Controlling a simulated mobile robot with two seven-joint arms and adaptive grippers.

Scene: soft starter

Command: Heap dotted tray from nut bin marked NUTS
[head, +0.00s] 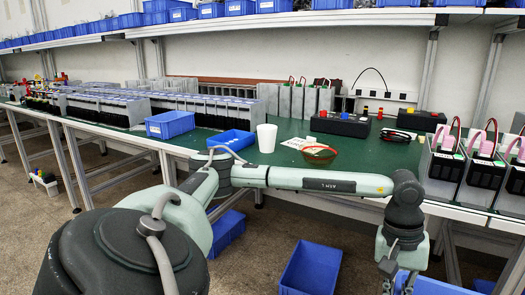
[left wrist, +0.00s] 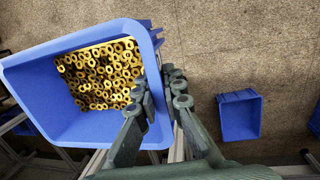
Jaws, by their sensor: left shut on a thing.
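A blue bin (left wrist: 48,112) holding many brass-coloured nuts (left wrist: 100,75) fills the left of the left wrist view. My left gripper (left wrist: 160,98) is shut on the bin's right wall, with one finger inside and one outside. In the head view my left arm reaches across to the right and bends down at the table's front. A blue edge, apparently this bin (head: 432,287), shows beside it at the bottom. I see no NUTS marking. I cannot make out dots on any tray; a blue tray (head: 231,141) lies on the table. My right gripper is out of view.
The green table (head: 345,160) carries a blue bin (head: 170,124), a white cup (head: 266,138), a brown bowl (head: 319,153) and grey-black units at right. Blue bins stand on the floor (head: 311,268). A shelf runs above the back.

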